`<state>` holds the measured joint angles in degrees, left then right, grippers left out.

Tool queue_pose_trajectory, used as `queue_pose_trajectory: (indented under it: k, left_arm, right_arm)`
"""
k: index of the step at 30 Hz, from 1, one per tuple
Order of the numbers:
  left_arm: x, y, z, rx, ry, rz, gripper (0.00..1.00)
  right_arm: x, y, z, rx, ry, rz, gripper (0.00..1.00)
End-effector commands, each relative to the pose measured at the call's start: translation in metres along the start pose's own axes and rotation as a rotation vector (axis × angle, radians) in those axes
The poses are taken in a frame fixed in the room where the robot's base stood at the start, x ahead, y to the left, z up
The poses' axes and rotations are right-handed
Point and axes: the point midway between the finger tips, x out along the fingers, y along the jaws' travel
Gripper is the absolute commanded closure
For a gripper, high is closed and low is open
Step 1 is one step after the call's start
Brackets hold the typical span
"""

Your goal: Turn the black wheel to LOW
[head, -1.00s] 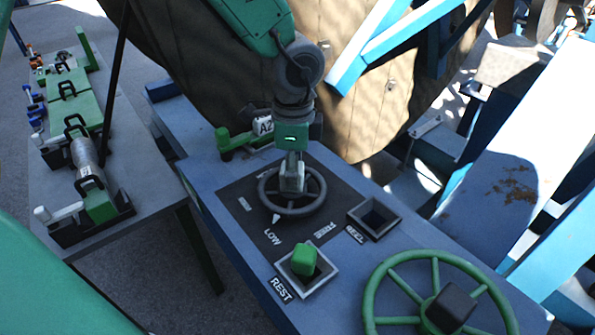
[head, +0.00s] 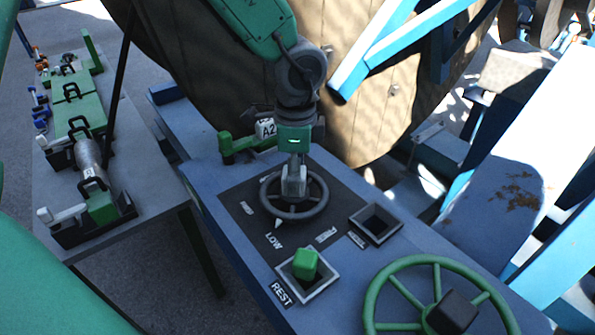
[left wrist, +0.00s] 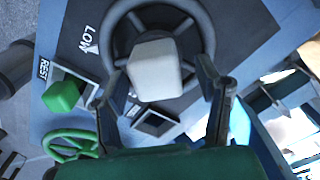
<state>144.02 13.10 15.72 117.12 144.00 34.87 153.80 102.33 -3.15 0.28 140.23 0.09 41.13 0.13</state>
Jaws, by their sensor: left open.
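The black wheel (head: 320,205) lies flat on a dark panel of the blue console. Its white pointer (head: 278,223) points at the LOW label (head: 274,241). My left gripper (head: 294,188) reaches down over the wheel's middle. In the left wrist view, the two fingers stand apart on either side of a pale block (left wrist: 155,70) at the wheel's hub. The wheel's rim (left wrist: 208,30) shows behind it. Whether the fingers touch the block, I cannot tell. My right gripper is not in view.
A green block (head: 305,263) sits in the REST socket; the other socket (head: 375,223) is empty. A large green handwheel (head: 400,290) is at the front right. A green lever (head: 238,143) with an A2 tag stands behind the panel. A large wooden reel (head: 220,70) is at the back.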

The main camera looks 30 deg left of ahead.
Motion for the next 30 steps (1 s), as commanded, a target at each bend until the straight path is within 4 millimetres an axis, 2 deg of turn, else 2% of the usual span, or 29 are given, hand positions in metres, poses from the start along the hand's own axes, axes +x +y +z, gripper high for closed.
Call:
queue_pose_trajectory:
  k: [5, 12, 18, 23, 30]
  left_arm:
    - [-0.024, -0.001, -0.001, -0.001, 0.005, -0.003, 0.41]
    - [-0.076, -0.003, -0.001, -0.002, 0.006, -0.003, 0.41]
    - [-0.106, -0.003, -0.002, -0.001, 0.004, -0.001, 0.41]
    - [-0.116, -0.003, -0.001, 0.000, 0.002, 0.001, 0.41]
    - [-0.117, -0.003, -0.001, 0.000, 0.002, 0.001, 0.41]
  right_arm:
    - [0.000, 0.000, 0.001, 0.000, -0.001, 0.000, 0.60]
    - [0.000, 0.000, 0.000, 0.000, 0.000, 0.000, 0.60]
    - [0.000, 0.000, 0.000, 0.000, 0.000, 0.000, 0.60]
    - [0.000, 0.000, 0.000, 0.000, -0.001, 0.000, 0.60]
    - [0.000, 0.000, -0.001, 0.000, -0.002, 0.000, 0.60]
